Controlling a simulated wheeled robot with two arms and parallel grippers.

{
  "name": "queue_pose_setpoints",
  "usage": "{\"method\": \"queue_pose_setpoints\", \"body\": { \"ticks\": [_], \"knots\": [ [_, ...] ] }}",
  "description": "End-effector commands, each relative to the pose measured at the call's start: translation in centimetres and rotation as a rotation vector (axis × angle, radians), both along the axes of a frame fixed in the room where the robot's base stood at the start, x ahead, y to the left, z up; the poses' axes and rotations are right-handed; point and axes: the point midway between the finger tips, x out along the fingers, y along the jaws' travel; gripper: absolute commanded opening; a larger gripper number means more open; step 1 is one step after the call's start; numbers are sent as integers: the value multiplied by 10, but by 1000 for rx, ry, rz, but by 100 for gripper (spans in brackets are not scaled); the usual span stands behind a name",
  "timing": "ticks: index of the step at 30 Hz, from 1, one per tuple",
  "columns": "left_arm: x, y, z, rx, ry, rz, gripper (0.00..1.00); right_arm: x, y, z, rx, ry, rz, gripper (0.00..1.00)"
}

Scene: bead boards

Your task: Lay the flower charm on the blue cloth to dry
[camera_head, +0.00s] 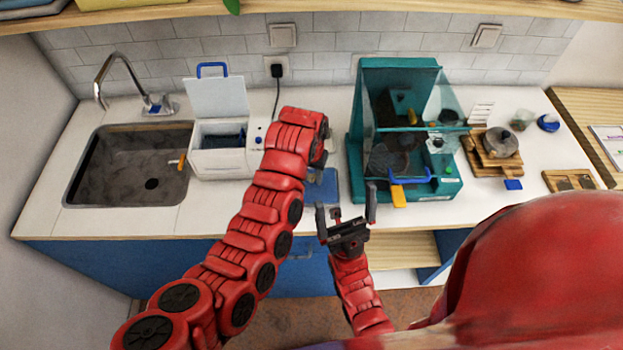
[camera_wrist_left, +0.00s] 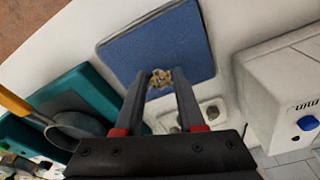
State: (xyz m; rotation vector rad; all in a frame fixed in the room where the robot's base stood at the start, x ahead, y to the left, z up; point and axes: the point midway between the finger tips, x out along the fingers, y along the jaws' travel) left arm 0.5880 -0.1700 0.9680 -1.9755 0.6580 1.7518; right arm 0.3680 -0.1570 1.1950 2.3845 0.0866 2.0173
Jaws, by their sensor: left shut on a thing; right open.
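The flower charm (camera_wrist_left: 161,77) is a small tan, knobbly piece between the fingertips of my left gripper (camera_wrist_left: 159,84) in the left wrist view. The gripper is shut on it. The blue cloth (camera_wrist_left: 158,43) is a flat blue square, and the charm appears over its near edge. I cannot tell how high above the cloth it is held. In the head view the blue cloth (camera_head: 324,188) shows on the counter, partly covered by my left arm, which hides the charm. My right gripper (camera_head: 345,204) is open and empty near the counter's front edge.
Left of the cloth in the head view stands a white box with an open lid (camera_head: 233,163), beside the sink (camera_head: 125,165). A pot (camera_head: 499,142) stands farther right.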

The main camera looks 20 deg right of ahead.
Motion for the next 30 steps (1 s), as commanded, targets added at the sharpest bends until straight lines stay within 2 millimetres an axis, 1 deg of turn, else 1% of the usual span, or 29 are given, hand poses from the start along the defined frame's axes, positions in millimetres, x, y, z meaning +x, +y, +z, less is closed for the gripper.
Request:
{"method": "queue_pose_setpoints", "body": {
  "ticks": [1, 3, 9, 14, 15, 19, 26, 30],
  "knots": [
    [0, 1, -10, 2, 2, 0, 0, 0, 0, -2, 0, 0, 0, 100],
    [0, 1, -15, 3, 2, 0, 0, 0, 0, -3, 0, 0, 0, 100],
    [0, 0, -14, 1, -1, 0, 0, 0, 0, -2, 0, 0, 0, 100],
    [0, 0, -19, 1, -1, 0, 0, 0, 0, -6, 0, 0, 0, 100],
    [0, 0, -18, 0, 0, 0, 46, 0, 0, -5, 0, 0, 0, 100],
    [0, 0, -18, 0, 0, 0, 69, 0, 0, -5, 0, 0, 0, 100],
    [0, 0, -18, -1, -1, 0, 69, 0, 0, -5, 0, 0, 0, 100],
    [0, 0, -11, -1, -2, 0, 69, 0, 0, -1, 0, 0, 0, 100]
  ]
}}
